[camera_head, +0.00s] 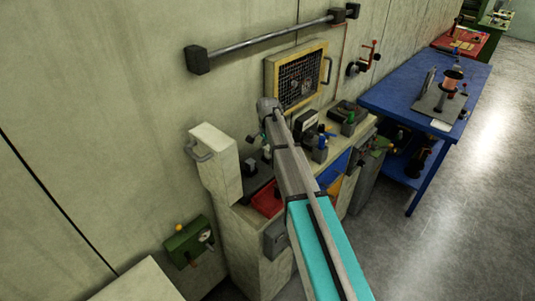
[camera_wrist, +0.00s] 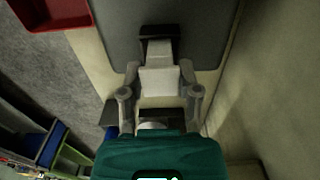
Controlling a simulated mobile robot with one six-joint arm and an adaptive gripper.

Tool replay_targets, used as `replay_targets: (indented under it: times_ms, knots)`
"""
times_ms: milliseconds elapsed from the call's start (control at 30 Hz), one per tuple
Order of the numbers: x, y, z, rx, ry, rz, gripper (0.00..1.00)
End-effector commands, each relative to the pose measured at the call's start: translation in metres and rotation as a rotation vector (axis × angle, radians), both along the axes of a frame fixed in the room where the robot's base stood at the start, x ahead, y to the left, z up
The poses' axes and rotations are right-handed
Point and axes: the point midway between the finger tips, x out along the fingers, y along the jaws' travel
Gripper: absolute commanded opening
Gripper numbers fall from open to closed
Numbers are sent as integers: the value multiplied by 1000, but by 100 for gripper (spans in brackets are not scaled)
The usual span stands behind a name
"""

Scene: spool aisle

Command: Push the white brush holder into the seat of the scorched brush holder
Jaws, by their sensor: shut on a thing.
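In the wrist view, my gripper (camera_wrist: 160,92) is shut on a white block, the white brush holder (camera_wrist: 159,82), with a finger on each side of it. Directly beyond the white holder is a dark bracket-like seat (camera_wrist: 160,31) on a grey plate. A paler grey piece shows between the seat and the white holder. The holder lines up with the seat and looks close to it or touching; I cannot tell how deep it sits. No scorched holder can be made out. In the head view my arm crosses the bench and my fingers cannot be made out.
A red tray (camera_head: 267,199) lies on the bench, also at the wrist view's top left (camera_wrist: 52,12). A white cabinet (camera_head: 216,163) with a handle stands left of my arm. A yellow-framed mesh panel (camera_head: 296,77) is behind. A blue table (camera_head: 425,85) stands right; the floor (camera_head: 470,200) there is clear.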

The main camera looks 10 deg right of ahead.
Motion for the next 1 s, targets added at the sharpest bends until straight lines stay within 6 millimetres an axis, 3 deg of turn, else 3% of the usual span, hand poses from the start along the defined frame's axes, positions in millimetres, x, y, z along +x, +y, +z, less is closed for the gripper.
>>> replay_targets:
  times_ms: [633, 667, 700, 833, 1000]
  knots:
    - [0, 1, -11, 0, 0, 1, 0]
    - [0, 1, -10, 0, 0, 1, 49]
    - [0, 1, -9, 0, 0, 1, 56]
    - [0, 1, -9, 0, 0, 1, 78]
    - [0, 1, -9, 0, 0, 2, 78]
